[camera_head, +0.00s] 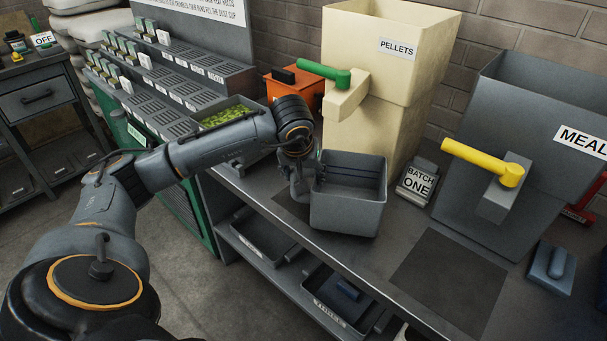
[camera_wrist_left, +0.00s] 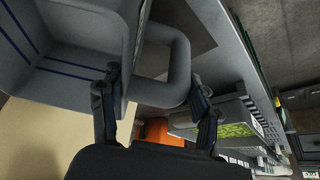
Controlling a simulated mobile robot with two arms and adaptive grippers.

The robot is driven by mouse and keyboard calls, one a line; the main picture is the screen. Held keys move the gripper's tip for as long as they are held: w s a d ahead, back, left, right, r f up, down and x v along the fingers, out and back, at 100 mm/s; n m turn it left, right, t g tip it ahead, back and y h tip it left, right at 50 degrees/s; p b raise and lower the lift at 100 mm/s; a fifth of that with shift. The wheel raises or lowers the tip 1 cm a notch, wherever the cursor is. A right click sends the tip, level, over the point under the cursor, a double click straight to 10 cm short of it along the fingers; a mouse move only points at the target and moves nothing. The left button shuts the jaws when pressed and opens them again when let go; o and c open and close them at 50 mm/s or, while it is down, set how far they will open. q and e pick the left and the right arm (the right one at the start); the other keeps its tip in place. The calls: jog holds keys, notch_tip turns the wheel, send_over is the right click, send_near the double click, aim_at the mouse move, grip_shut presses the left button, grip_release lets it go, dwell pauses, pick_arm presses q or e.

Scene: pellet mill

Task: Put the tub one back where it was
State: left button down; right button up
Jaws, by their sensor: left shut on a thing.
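The tub (camera_head: 345,212) is a grey open box with blue lines inside. It is at the bench's front edge, below the cream PELLETS hopper (camera_head: 365,135), partly over a dark mat (camera_head: 290,207). I cannot tell whether it rests on the bench or hangs just above it. My left gripper (camera_head: 298,180) is shut on the tub's handle, on its left side. In the left wrist view the gripper (camera_wrist_left: 155,105) has its fingers on either side of the looped handle (camera_wrist_left: 178,65), with the tub (camera_wrist_left: 75,50) at upper left and looking empty. My right gripper is out of view.
A BATCH ONE sign (camera_head: 416,183) stands right of the tub. A bare dark mat (camera_head: 447,279) lies before the grey MEAL hopper (camera_head: 490,125). A tray of green pellets (camera_head: 232,103) and slotted racks (camera_head: 165,90) are at left. Trays (camera_head: 258,243) sit on the lower shelf.

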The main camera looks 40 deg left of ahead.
pick_arm(q)
jog(key=shift+f+b, duration=0.6)
jog(key=shift+f, duration=0.05)
jog(key=shift+f, duration=0.15)
dwell(0.4)
jog(key=shift+c, duration=1.2)
grip_release()
